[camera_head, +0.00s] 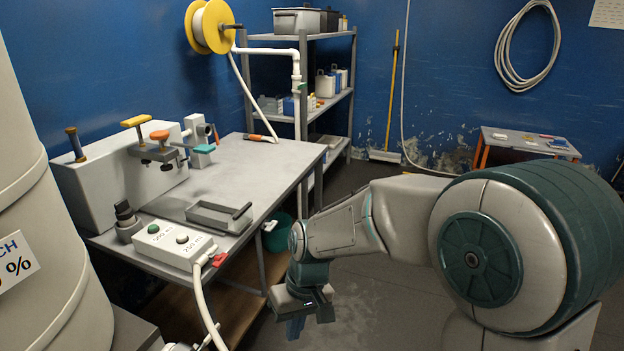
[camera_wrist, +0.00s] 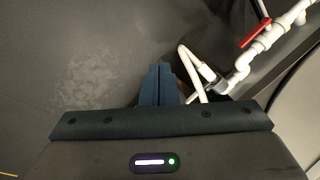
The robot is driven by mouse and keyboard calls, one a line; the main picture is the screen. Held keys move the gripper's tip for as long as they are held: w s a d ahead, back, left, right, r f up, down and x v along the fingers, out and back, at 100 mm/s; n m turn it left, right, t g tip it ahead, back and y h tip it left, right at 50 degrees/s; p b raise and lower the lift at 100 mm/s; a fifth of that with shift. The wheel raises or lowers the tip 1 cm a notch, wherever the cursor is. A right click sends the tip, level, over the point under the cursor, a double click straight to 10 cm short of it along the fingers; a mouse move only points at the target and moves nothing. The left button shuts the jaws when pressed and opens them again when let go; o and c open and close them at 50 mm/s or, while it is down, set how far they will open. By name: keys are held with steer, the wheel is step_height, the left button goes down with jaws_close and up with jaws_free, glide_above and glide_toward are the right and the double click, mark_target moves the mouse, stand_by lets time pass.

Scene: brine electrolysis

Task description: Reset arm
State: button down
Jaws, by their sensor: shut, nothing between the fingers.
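My gripper (camera_head: 296,328) hangs low at the front edge of the workbench in the head view, pointing down over the floor. Its two blue-grey fingers are together and empty. In the wrist view my gripper (camera_wrist: 158,72) also shows shut, with its fingers side by side above the grey floor. My arm reaches in from the right of the head view, bent at the elbow, apart from the bench.
The workbench (camera_head: 272,160) at left carries a white button box (camera_head: 175,243), a grey tray (camera_head: 222,217) and clamps. A large pale tank (camera_head: 45,240) stands far left. White pipe (camera_wrist: 245,62) with a red handle (camera_wrist: 256,33) runs near the gripper. Open floor (camera_head: 375,300) lies around the arm.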

steer(key=s+d+r+m+t+h+p, duration=0.1)
steer(key=s+d+r+p, duration=0.3)
steer(key=d+r, duration=0.4)
steer(key=s+d+r+m+t+h+p, duration=0.1)
steer(key=s+d+r+m+t+p, duration=0.2)
steer(key=s+d+r, duration=0.3)
steer(key=d+r+m+p, duration=0.1)
steer(key=d+r, duration=0.1)
steer(key=d, duration=0.2)
steer(key=shift+d+r+m, duration=0.25)
steer(key=shift+r+m, duration=0.05)
steer(key=shift+r, duration=0.1)
steer(key=shift+a, duration=0.1)
